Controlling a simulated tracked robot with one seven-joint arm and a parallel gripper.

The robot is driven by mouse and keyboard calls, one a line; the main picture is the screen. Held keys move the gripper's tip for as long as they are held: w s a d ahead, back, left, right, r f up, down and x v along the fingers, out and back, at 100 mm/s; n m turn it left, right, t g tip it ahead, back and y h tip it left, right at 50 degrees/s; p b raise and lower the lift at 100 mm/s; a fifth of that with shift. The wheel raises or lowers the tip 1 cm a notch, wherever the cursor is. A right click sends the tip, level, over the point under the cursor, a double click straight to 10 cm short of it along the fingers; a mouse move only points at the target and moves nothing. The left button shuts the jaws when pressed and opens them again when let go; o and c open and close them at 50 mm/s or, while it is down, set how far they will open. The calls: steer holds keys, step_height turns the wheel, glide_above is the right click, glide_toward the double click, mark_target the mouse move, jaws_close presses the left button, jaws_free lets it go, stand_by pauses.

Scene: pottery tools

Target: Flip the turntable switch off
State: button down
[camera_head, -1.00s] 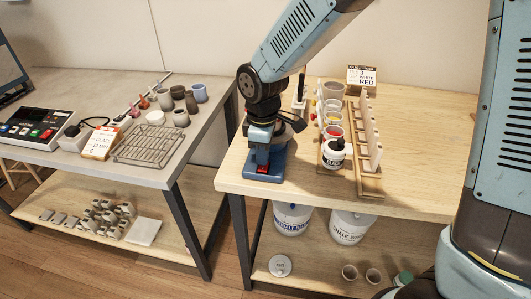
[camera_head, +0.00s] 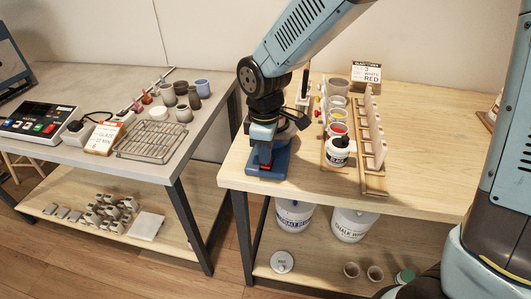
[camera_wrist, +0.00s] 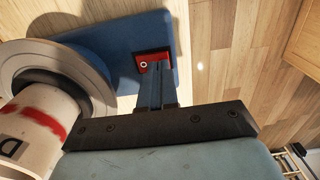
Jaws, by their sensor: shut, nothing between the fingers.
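The turntable has a blue base (camera_wrist: 108,42) and a grey round disc (camera_wrist: 97,88), both at the upper left of the wrist view. The base also shows in the head view (camera_head: 281,171) at the wooden table's front left corner. Its red switch (camera_wrist: 143,64) sits near the base's edge, with a white ring mark visible on its left part. My gripper (camera_wrist: 160,66) is shut and empty, its fingertips right over or against the switch's right part. I cannot tell whether they touch.
A white cylinder with a red band (camera_wrist: 30,125) is close left of my fingers. In the head view, paint cups (camera_head: 338,129), a white jar (camera_head: 339,153) and a wooden rack (camera_head: 374,140) stand to the right. The table's front right is clear.

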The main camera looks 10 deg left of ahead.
step_height(320, 180, up, 13)
steer(key=shift+w, duration=0.25)
stand_by(0.3)
steer(key=w+d+r+m+t, duration=0.2)
steer(key=d+r+m, duration=0.25)
steer(key=d, duration=0.65)
steer(key=s+d+r+m+t, duration=0.1)
steer(key=d+m, duration=0.3)
steer(key=d, duration=0.4)
steer(key=s+d+r+m+t, duration=0.1)
steer(key=s+d+m, duration=0.3)
steer(key=d, duration=0.4)
steer(key=s+d+r+m+t, duration=0.1)
steer(key=s+d+m, duration=0.2)
steer(key=d+m, duration=0.2)
steer(key=d, duration=0.3)
steer(key=shift+s+d+m+t, duration=0.2)
steer(key=shift+d+m+t, duration=0.1)
steer(key=shift+m+t, duration=0.1)
steer(key=c, duration=1.8)
jaws_free()
steer(key=shift+c, duration=0.2)
